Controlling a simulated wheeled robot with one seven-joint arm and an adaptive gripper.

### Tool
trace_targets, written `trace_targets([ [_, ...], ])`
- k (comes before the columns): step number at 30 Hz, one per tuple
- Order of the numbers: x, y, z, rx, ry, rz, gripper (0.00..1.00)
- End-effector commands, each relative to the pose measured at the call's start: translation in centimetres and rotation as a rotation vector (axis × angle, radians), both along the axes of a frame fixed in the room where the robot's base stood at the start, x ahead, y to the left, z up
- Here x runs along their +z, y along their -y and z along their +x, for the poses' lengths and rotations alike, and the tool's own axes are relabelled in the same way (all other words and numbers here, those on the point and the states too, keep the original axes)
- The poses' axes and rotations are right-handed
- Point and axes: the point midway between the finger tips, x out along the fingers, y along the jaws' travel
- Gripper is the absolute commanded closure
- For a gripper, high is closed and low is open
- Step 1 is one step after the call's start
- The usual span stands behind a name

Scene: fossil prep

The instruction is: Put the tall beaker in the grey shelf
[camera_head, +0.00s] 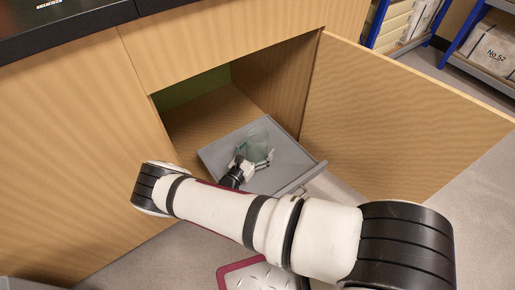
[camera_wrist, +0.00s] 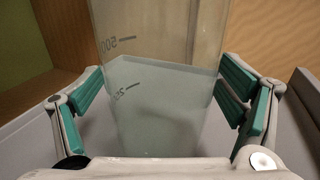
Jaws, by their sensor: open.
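The tall beaker (camera_head: 256,141) is clear, pale greenish glass. It appears upright on the grey shelf (camera_head: 290,163), which is pulled out of the open cabinet. In the wrist view the beaker (camera_wrist: 160,105) fills the middle, with printed volume marks on its side. My gripper (camera_head: 254,164) is low over the shelf at the beaker's near side. In the wrist view its green-padded fingers are spread wide, one on each side of the beaker, with gaps showing. The beaker's base is partly hidden by my gripper.
The wooden cabinet door (camera_head: 390,120) stands open to the right of the shelf. The cabinet's side wall (camera_head: 275,80) rises behind the shelf. The shelf has a raised front lip with a handle (camera_head: 298,190). Blue-framed racks (camera_head: 490,50) stand at the far right.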

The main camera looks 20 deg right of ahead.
Motion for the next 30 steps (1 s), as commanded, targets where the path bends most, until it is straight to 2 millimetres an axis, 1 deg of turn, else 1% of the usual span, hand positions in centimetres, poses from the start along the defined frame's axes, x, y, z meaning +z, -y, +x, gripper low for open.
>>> trace_targets([
  [2, 0.1, -0.3, -0.2, 0.001, -0.001, 0.001, 0.12],
  [5, 0.1, -1.2, -0.9, 0.002, -0.001, 0.001, 0.12],
  [15, 0.1, -6.3, -5.2, 0.003, -0.001, 0.001, 0.12],
  [19, 0.1, -7.8, -6.6, 0.003, -0.001, 0.001, 0.12],
  [24, 0.0, -8.9, -7.5, 0.002, 0.000, 0.000, 0.12],
  [30, 0.0, -9.2, -7.8, 0.000, 0.000, 0.000, 0.12],
])
